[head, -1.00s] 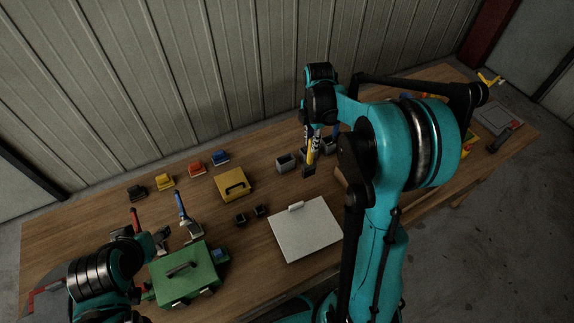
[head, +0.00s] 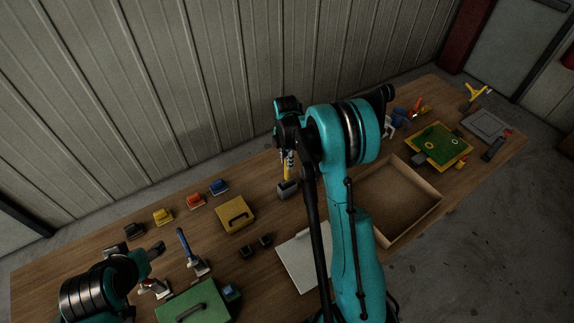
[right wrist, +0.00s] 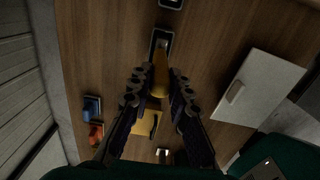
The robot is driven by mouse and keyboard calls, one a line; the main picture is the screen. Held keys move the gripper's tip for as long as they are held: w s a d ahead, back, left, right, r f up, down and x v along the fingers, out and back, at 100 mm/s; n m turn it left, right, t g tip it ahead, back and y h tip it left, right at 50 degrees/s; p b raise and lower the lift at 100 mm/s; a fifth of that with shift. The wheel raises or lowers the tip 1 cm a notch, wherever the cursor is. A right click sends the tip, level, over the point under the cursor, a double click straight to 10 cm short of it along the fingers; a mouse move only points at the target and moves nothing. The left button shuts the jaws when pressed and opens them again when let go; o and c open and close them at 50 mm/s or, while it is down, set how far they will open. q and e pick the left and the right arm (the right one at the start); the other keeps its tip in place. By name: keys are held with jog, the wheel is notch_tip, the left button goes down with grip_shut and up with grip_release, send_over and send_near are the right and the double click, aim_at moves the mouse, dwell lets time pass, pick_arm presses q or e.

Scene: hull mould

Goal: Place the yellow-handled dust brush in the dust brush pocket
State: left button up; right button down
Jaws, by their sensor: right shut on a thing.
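The yellow-handled dust brush (head: 288,172) is held upright by my right gripper (head: 287,155), which is shut on its handle. The brush's lower end is at a small grey open-topped pocket (head: 288,191) on the bench. I cannot tell whether it is inside the pocket or just above it. In the right wrist view the yellow handle (right wrist: 159,76) lies between the fingers and overlaps the near part of the dark pocket (right wrist: 161,38). My left gripper (head: 150,252) is low at the left near a blue-handled brush; its jaw state is unclear.
A second pocket (right wrist: 172,3) shows at the wrist view's top edge. A yellow case (head: 235,214), a white board (head: 296,262), a green case (head: 195,305) and small coloured blocks (head: 194,201) lie around. A shallow wooden tray (head: 425,214) is right of my right arm.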

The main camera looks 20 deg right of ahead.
aim_at(287, 175)
notch_tip(287, 175, down, 2)
jog(key=shift+f+b, duration=0.15)
jog(key=shift+b, duration=0.15)
jog(key=c, duration=1.4)
grip_release()
